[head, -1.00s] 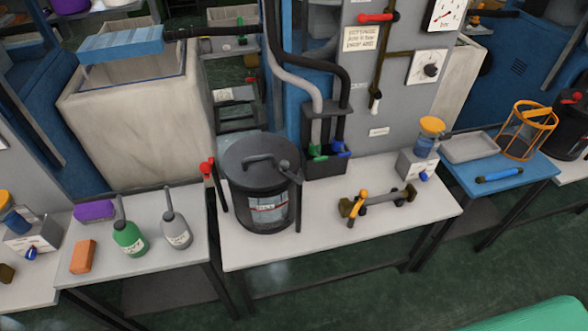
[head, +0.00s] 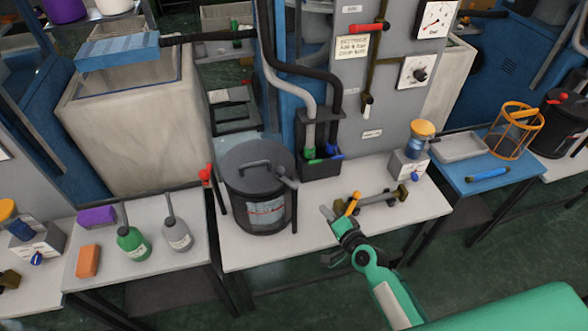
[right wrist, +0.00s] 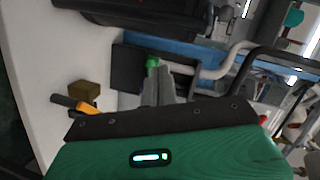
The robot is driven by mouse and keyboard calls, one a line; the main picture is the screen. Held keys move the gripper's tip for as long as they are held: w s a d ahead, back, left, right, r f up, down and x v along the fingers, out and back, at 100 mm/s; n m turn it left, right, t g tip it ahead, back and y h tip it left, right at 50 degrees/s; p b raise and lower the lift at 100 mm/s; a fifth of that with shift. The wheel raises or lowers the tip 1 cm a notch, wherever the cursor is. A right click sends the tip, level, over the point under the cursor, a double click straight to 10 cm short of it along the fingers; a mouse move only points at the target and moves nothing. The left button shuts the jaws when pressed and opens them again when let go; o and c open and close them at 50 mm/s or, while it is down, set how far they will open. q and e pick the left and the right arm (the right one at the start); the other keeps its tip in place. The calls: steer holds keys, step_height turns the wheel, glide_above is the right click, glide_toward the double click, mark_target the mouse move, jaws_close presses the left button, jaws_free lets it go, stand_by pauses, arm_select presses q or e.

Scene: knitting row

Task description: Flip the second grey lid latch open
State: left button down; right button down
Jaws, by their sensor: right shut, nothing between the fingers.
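A dark pot (head: 262,208) with a grey lid (head: 250,166) stands on the middle white table in the head view. A grey lid latch (head: 287,180) shows at the lid's right edge; I cannot tell whether it is flipped open or closed, or make out a second grey one. My right gripper (head: 328,213) is shut and empty, to the right of the pot and apart from it. Its closed grey fingers show in the right wrist view (right wrist: 177,82), with part of a dark body, likely the pot, at the top edge. My left gripper is not in view.
A black holder (head: 319,160) with green and blue hose ends stands behind. A red-topped part (head: 206,174) is left of the pot. The table front before the pot is clear.

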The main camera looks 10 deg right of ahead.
mark_target(286, 177)
step_height(286, 177, up, 9)
steer(key=w+m+t, duration=0.1)
steer(key=shift+a+r+t+y, duration=0.2)
steer(key=shift+t+y, duration=0.1)
steer(key=shift+y, duration=0.1)
steer(key=w+a+f+p, duration=0.1)
steer(key=w+a+p, duration=0.2)
steer(key=w+a, duration=0.4)
steer(key=shift+w+f, duration=0.25)
steer(key=shift+w, duration=0.8)
steer(key=shift+a, duration=0.1)
